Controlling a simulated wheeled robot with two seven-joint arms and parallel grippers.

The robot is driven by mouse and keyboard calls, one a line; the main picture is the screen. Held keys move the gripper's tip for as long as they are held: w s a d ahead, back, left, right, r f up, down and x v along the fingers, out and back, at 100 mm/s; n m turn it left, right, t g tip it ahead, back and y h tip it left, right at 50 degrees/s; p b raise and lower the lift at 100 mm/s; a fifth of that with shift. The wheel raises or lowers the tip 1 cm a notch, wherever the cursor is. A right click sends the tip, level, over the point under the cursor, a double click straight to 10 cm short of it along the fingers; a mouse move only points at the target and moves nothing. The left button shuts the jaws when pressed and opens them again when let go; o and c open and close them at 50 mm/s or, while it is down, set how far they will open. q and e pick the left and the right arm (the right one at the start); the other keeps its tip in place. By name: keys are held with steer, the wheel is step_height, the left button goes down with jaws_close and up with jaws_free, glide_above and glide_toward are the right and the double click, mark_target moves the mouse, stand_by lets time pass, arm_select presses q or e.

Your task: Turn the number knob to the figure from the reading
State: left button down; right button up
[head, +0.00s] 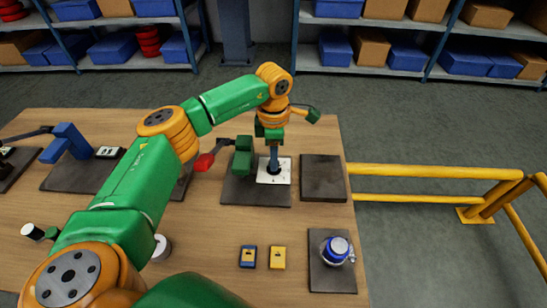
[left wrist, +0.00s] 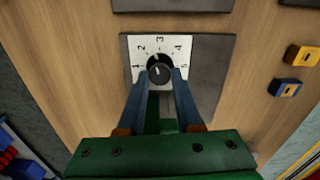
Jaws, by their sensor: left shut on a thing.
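The number knob (left wrist: 158,70) is black and round with a small pale mark. It sits in the middle of a white dial plate (left wrist: 137,43) with figures 1 to 5 in an arc. The mark seems to point up toward the 3, but it is small. In the head view the dial plate (head: 284,177) lies on a dark base plate near the table's back right. My left gripper (head: 273,166) points down at the knob. Its two blue-grey fingers (left wrist: 158,82) are shut on the knob from both sides. My right gripper is not in view.
A green block (head: 243,158) and a red-ended lever (head: 204,162) are close left of the dial. A bare dark plate (head: 323,178) lies to its right. Blue and yellow blocks (head: 248,257) (head: 278,257) and a blue round device (head: 337,249) are nearer the front. Yellow rails (head: 440,172) stand right.

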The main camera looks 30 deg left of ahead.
arm_select(q)
steer(key=shift+m, duration=1.6)
steer(key=c, duration=0.6)
jaws_free()
steer(key=shift+b, duration=0.3)
step_height(320, 180, up, 7)
steer(key=shift+w+d+f+b, duration=0.1)
steer(key=shift+f+b, duration=0.1)
steer(key=shift+b, duration=0.4)
steer(key=shift+r, duration=0.25)
